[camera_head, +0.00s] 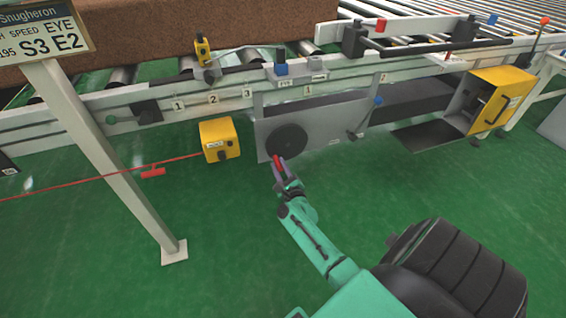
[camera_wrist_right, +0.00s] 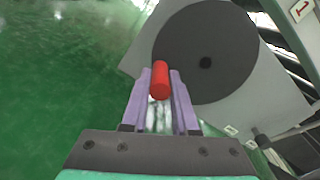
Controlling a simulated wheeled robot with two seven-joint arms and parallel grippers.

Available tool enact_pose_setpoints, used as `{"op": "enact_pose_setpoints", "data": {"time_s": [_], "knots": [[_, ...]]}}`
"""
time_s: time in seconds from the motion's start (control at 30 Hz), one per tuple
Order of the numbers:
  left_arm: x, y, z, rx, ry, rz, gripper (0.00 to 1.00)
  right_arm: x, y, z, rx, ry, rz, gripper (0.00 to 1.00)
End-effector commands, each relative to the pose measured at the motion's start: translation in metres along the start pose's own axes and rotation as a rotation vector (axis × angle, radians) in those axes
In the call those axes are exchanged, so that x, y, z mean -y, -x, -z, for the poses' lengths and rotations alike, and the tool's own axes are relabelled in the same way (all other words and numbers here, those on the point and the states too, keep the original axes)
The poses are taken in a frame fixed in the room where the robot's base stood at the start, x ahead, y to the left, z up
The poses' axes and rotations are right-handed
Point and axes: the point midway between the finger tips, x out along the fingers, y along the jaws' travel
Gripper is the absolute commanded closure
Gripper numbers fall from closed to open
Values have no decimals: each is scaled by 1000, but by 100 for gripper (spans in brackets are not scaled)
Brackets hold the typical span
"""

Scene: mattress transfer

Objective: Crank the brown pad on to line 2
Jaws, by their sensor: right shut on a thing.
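The brown pad (camera_head: 150,38) lies on the roller conveyor at the upper left, its far and left parts cut off by the frame. A dark round crank wheel (camera_head: 288,141) is on a grey panel under the conveyor rail; it also fills the upper right of the wrist view (camera_wrist_right: 206,45). Its red handle (camera_wrist_right: 160,80) is between the fingers of my right gripper (camera_wrist_right: 160,98), which is shut on it at the wheel's lower edge. In the head view my right gripper (camera_head: 282,168) reaches up from below. Number plates 1, 2 (camera_head: 212,99) and 3 run along the rail. My left gripper is not in view.
A yellow box (camera_head: 219,139) with a red cord hangs left of the wheel. A yellow cabinet (camera_head: 500,98) is at the right. A sign post (camera_head: 105,150) stands at the left.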

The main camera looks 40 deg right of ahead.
Motion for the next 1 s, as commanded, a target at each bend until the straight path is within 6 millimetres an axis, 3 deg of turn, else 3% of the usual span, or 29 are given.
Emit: {"op": "enact_pose_setpoints", "data": {"time_s": [0.33,0.87,0.9,0.97,1.0], "knots": [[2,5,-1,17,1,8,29,-2,0,-12,2,-163,-2,100],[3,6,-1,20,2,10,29,-2,0,-14,2,-192,-2,100],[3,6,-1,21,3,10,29,-2,0,-14,2,-192,-2,69],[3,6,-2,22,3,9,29,-2,0,-14,2,-192,-1,46],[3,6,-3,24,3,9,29,-2,0,-13,2,-192,-1,43]]}}
